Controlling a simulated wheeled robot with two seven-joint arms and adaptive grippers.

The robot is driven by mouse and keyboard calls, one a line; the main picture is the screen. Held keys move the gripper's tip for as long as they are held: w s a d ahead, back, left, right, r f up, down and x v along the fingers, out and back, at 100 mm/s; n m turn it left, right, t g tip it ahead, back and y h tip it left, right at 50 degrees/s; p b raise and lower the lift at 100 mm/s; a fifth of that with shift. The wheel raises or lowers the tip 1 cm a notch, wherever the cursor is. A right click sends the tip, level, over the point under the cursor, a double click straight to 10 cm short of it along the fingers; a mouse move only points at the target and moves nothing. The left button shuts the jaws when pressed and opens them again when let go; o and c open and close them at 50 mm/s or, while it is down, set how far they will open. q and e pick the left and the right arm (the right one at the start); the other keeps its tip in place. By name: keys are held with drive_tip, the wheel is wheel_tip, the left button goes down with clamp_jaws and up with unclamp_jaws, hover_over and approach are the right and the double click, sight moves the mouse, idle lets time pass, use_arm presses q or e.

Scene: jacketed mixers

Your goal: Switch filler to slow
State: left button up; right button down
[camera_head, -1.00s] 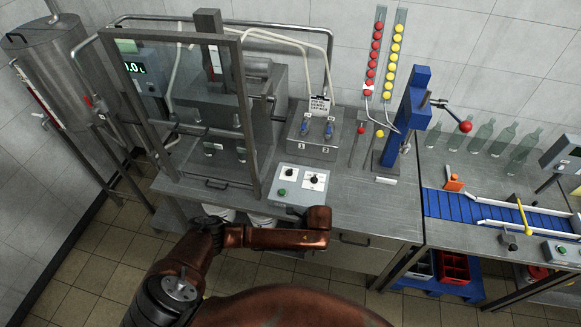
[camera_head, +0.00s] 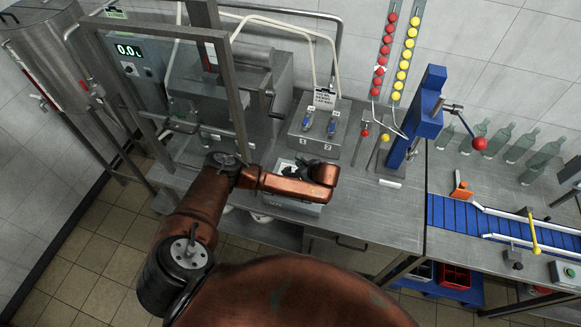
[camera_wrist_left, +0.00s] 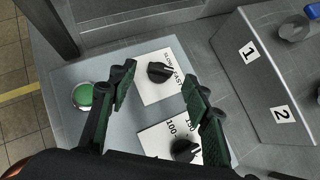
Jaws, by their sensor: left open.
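A grey control box (camera_wrist_left: 75,125) carries a green button and two black knobs on white plates. The second knob (camera_wrist_left: 185,149) has a plate marked with numbers such as 100. My left gripper (camera_wrist_left: 159,80) is open above the box, its dark green fingers on either side of the first knob, with no clear contact. In the head view my left wrist covers most of the box (camera_head: 285,203). My right gripper is out of view.
A metal frame (camera_head: 238,95) stands left of the box. A blue press with a red-knobbed lever (camera_head: 420,115) and a blue conveyor (camera_head: 460,217) are to the right.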

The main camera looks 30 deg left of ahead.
sight(288, 168)
use_arm(q)
drive_tip(key=x, duration=0.3)
drive_tip(key=shift+w+a+f, duration=0.15)
drive_tip(key=shift+a+f, duration=0.2)
drive_tip(key=shift+f, duration=0.1)
drive_tip(key=shift+w, duration=0.1)
drive_tip(key=shift+c, duration=1.2)
drive_tip(key=c, duration=0.9)
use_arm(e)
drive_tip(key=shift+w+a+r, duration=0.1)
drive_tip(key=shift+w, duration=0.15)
